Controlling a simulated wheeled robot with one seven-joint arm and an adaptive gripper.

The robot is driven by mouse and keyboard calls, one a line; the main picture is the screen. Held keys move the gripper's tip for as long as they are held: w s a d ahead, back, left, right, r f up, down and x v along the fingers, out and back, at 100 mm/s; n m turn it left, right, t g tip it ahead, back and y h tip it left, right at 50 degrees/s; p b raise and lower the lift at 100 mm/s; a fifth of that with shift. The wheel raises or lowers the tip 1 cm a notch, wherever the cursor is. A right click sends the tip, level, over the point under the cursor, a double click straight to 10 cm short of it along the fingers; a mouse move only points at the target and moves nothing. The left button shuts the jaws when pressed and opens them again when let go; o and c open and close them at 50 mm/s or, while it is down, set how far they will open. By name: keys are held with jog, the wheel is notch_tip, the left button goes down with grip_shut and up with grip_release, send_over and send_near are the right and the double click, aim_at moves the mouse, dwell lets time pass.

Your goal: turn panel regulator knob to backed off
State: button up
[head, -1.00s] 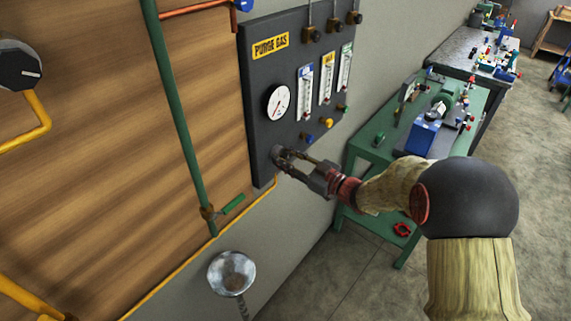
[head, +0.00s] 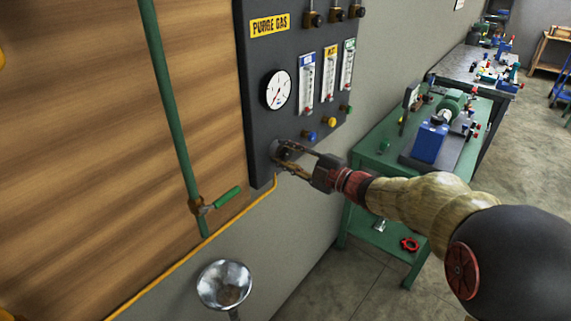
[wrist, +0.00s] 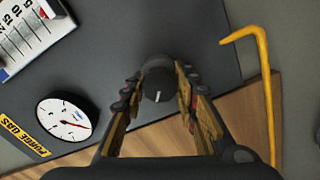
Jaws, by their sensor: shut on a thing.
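The regulator knob (wrist: 158,84) is a dark round knob with a pale pointer line, low on the dark grey PURGE GAS panel (head: 262,128). My gripper (head: 284,156) reaches the panel's lower left part and is shut on the knob. In the wrist view my gripper's fingers (wrist: 157,88) lie on both sides of the knob. In the head view the fingers mostly hide it. The pointer line in the wrist view runs nearly up and down in the picture. A round white gauge (head: 278,90) with a red needle sits above the knob.
Flowmeter tubes (head: 328,73) and small blue (head: 310,136), yellow and green knobs lie right of the gauge. A green pipe with a green-handled valve (head: 227,197) is at left. A metal funnel (head: 224,285) stands below. A green bench (head: 385,160) stands at right.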

jog(key=n+b, duration=0.3)
jog(key=shift+f+n, duration=0.3)
jog(key=shift+f, duration=0.05)
jog(key=shift+r+n+b, duration=0.1)
jog(key=shift+n+b, duration=0.7)
jog(key=shift+n, duration=1.2)
jog(key=o, duration=1.2)
jog(key=shift+r, duration=0.1)
jog(key=v, duration=1.2)
